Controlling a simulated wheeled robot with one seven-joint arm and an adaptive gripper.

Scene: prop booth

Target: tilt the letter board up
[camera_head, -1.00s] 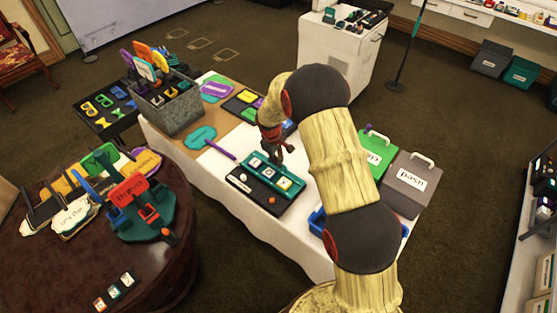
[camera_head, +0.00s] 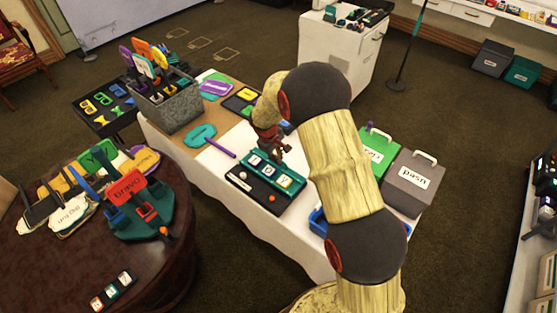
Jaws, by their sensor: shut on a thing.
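The letter board (camera_head: 262,171) is a teal strip with three pale letter tiles, lying along the back of a black base (camera_head: 247,190) on the white-covered table. A small white knob and an orange knob sit on the base's front part. My gripper (camera_head: 272,157) reaches down to the board's back edge, near the middle tile, and is shut on the board. The fingertips are small and partly merged with the edge. The board's back edge looks slightly raised, but the exact tilt is hard to tell.
A purple-handled teal paddle (camera_head: 202,136) lies left of the board. A grey bin (camera_head: 178,112) of signs stands at the table's far left end. Green and grey cases (camera_head: 410,184) stand to the right, beyond my arm. A round brown table (camera_head: 60,270) with signs is at left.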

